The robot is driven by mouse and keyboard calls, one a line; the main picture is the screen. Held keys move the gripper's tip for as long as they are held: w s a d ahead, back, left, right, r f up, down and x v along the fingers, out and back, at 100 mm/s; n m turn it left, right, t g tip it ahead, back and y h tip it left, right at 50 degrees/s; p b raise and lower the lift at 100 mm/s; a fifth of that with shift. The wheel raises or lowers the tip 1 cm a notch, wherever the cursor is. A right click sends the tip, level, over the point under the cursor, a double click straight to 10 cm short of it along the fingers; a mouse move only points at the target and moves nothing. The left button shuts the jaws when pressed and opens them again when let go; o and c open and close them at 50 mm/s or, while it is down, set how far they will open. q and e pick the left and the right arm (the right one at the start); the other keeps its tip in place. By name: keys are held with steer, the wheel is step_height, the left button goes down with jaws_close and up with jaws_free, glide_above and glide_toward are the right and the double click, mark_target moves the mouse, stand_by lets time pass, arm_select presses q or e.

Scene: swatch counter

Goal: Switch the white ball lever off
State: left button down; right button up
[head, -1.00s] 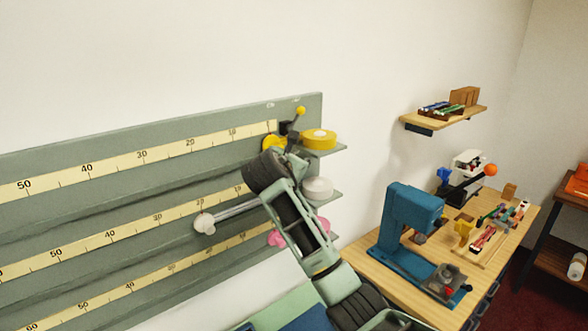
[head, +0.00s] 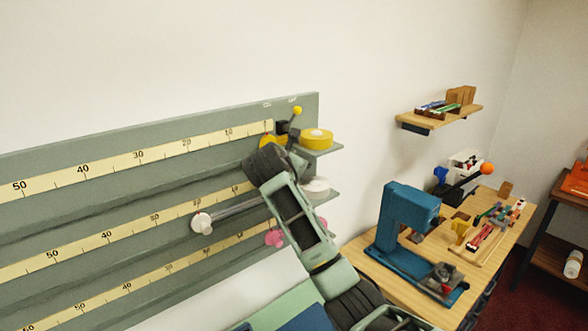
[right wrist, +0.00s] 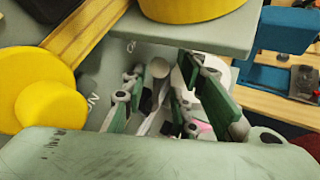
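Part of an "ON" label shows on the board at the lower left, with a letter "O" higher up. My left gripper is not in view.
A yellow roll (head: 316,136) sits on a ledge just above my right gripper. A yellow ball lever (head: 297,110), white round knob (head: 202,223) and pink knob (head: 273,238) are nearby. A blue machine (head: 405,220) stands on the wooden bench at the right.

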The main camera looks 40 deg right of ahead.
steer(key=v, duration=1.2)
stand_by(0.3)
